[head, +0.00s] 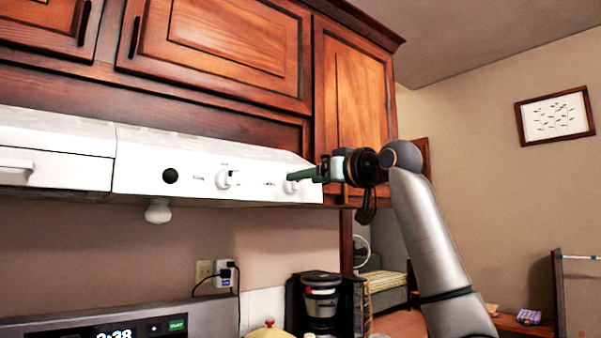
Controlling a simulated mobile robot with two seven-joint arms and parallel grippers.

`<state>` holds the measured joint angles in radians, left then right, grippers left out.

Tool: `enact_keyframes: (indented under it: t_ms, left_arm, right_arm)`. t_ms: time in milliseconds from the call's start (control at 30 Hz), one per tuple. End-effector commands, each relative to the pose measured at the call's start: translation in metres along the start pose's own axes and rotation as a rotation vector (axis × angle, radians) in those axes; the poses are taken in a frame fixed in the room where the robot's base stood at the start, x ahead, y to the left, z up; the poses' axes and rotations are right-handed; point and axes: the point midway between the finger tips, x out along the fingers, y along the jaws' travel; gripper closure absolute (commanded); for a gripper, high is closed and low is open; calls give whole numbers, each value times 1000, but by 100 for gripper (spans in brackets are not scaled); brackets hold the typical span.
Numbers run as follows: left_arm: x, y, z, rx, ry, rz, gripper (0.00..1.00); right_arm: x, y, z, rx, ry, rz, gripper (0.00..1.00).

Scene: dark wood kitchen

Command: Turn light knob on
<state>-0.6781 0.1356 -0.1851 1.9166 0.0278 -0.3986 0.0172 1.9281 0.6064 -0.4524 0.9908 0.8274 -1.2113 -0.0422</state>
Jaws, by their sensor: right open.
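The white range hood (140,178) runs under the dark wood cabinets, with controls on its front panel. A white knob (226,178) sits near the middle of the panel. A second white knob (290,186) sits at its right end, partly hidden by my right gripper. My right gripper (292,177) comes in from the right, open, its green fingertips at this right knob. I cannot tell whether they touch it. The small labels by the knobs are too blurred to read. My left gripper is not in view.
A round dark button (171,176) is left of the knobs. A white bulb (158,211) hangs under the hood. Wood cabinets (350,100) are close above and behind my gripper. The stove panel (110,325), a coffee maker (320,305) and a yellow kettle (270,331) are below.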

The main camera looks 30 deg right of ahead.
Motion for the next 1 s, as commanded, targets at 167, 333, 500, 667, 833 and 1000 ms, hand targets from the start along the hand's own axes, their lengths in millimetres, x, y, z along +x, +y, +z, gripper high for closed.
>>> enact_keyframes:
  t_ms: [167, 333, 500, 667, 833, 1000]
  left_arm:
    - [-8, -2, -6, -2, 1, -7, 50]
    - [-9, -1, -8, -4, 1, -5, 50]
    - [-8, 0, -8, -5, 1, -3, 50]
    - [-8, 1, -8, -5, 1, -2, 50]
    - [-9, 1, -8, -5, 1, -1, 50]
    - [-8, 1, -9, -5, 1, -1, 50]
  right_arm:
    - [23, 0, -2, 1, -1, -1, 31]
    - [31, 0, 0, -1, 0, 0, 31]
    - [31, 0, 1, -1, 0, 0, 31]
    - [31, 0, 0, 0, 0, 0, 41]
    - [31, 0, 0, 0, 0, 0, 60]
    - [31, 0, 0, 0, 0, 0, 79]
